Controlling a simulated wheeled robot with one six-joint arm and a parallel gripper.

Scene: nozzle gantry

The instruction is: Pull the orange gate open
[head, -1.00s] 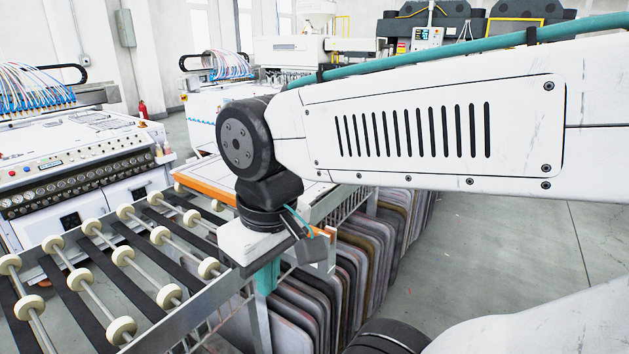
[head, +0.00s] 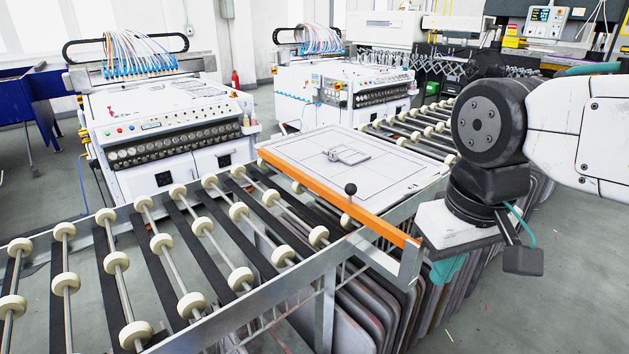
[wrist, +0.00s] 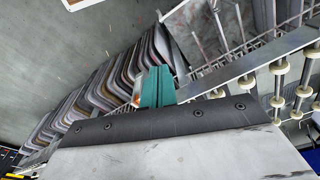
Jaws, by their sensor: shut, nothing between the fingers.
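The orange gate (head: 315,190) is a long bar lying across the roller line in the head view, along the left edge of a flat white board. A black ball knob (head: 351,188) on a short stem stands on its nearer half. The gate's near end is at the grey side rail, close to my gripper. My gripper (head: 447,272) points down to the right of that end, apart from the knob. Its teal fingers (wrist: 154,88) are together and empty in the wrist view. The gate's bar and knob cannot be made out clearly there.
The white board (head: 350,165) bears a small metal frame (head: 346,155). Conveyor rollers (head: 165,243) run to the left. Several dark panels (head: 375,315) hang under the side rail, near my gripper. White machines (head: 170,140) stand behind. Floor is open at lower right.

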